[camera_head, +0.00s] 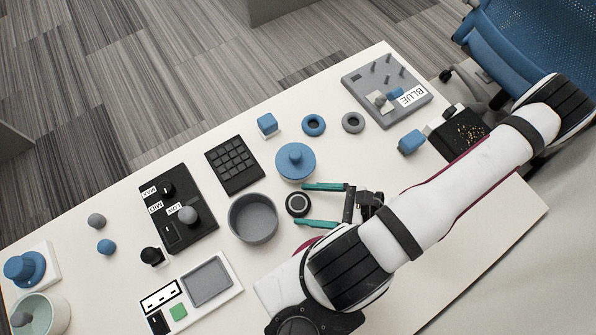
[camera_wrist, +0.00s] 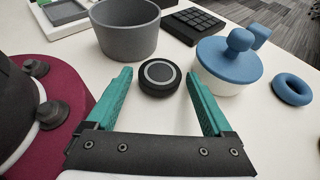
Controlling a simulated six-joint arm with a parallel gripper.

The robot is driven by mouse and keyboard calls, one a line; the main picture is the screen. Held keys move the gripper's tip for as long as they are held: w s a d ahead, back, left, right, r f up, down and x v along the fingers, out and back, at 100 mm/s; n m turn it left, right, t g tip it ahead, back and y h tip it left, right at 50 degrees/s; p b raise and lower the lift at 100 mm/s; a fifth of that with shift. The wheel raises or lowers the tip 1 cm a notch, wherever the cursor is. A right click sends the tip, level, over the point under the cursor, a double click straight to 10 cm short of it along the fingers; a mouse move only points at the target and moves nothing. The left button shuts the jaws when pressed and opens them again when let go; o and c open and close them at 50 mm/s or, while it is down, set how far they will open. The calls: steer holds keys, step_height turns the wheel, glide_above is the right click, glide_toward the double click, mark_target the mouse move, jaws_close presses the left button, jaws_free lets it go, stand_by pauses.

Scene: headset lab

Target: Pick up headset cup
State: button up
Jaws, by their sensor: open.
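A black round cup with a grey ring on top, which looks like the headset cup (camera_head: 298,204), sits on the white table. It also shows in the wrist view (camera_wrist: 160,77), near the middle. My gripper (camera_head: 300,205) is open, with one teal finger on each side of the cup near the fingertips. In the wrist view, a gap shows between the cup and each finger of my gripper (camera_wrist: 159,76). Nothing is held. The cup's underside is hidden.
A grey bowl (camera_head: 253,237) stands left of the cup, and a blue-lidded pot (camera_head: 295,179) stands just above it. A dark keypad (camera_head: 234,164) and blue ring (camera_head: 313,125) lie farther off. A dark red object (camera_wrist: 60,139) is close left in the wrist view.

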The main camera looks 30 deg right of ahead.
steer(key=shift+x, duration=0.75)
steer(key=c, duration=1.3)
